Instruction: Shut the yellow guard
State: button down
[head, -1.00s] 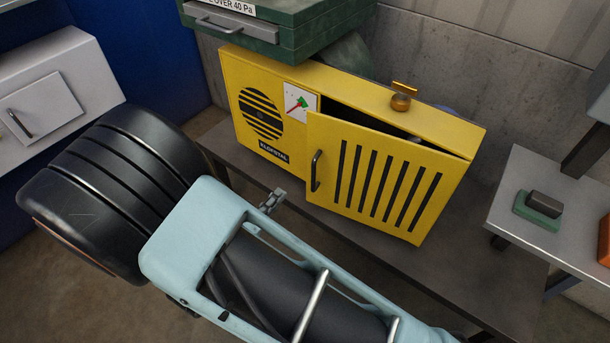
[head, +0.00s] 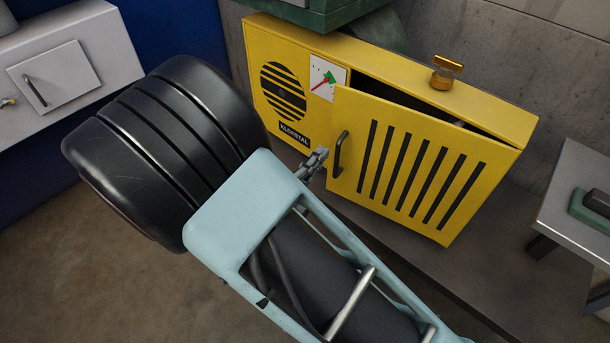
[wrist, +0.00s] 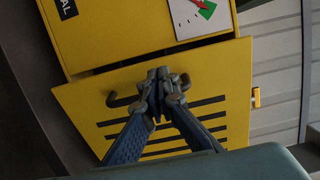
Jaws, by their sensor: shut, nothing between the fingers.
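The yellow guard (head: 416,165) is the slotted door on the front of a yellow cabinet (head: 290,50). It stands ajar, with its left edge out from the cabinet and a dark gap along its top. A dark bar handle (head: 339,155) is near its left edge. My gripper (head: 317,158) is shut and empty, just left of the handle in the head view. In the wrist view my gripper (wrist: 163,80) overlaps the guard (wrist: 80,112) and hides part of the handle (wrist: 120,99). I cannot tell whether the fingertips touch it.
A green case (head: 320,15) sits behind. A grey table (head: 575,205) with a green block is at the right, a white box (head: 75,65) at the left. The bench in front of the guard looks clear.

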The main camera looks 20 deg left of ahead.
aim_at(332, 138)
jog(key=shift+b+x, duration=0.3)
jog(key=shift+x, duration=1.55)
jog(key=shift+w+d+m+h+b, duration=0.15)
jog(key=shift+w+m+h+b, duration=0.25)
jog(key=shift+w, duration=0.5)
jog(key=shift+w+d+m+h+b, duration=0.1)
jog(key=shift+w+m+h+b, duration=0.1)
jog(key=shift+w+h, duration=0.55)
jog(key=shift+w+y, duration=0.15)
jog(key=shift+y, duration=0.1)
